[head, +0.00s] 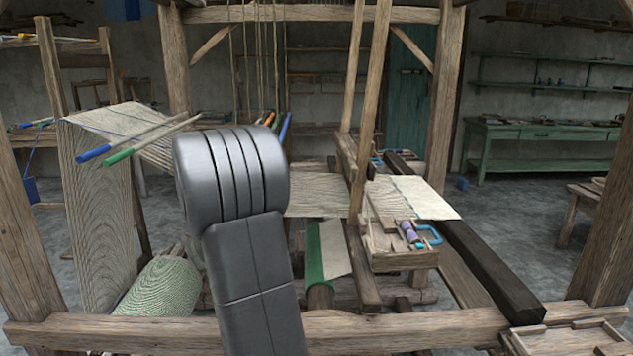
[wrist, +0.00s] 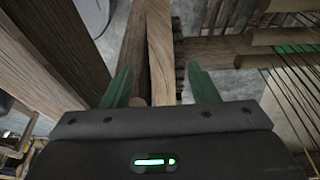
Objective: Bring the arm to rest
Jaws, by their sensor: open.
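My gripper (wrist: 161,85) shows in the wrist view with its two green fingers spread apart and nothing between them. Beyond the fingers is a wooden beam (wrist: 161,50) of the loom; I cannot tell the distance to it. In the head view my grey arm (head: 245,230) rises in front of the loom, bent at a rounded joint. It hides the middle left of the loom, and my gripper is hidden from this view.
The front beam (head: 400,330) crosses low before me. A wooden tray (head: 400,258) holds a purple item and a blue-handled tool beside the cloth (head: 425,197). Rods with blue and green ends (head: 130,150) lie at the left warp. Open floor (head: 530,240) lies to the right.

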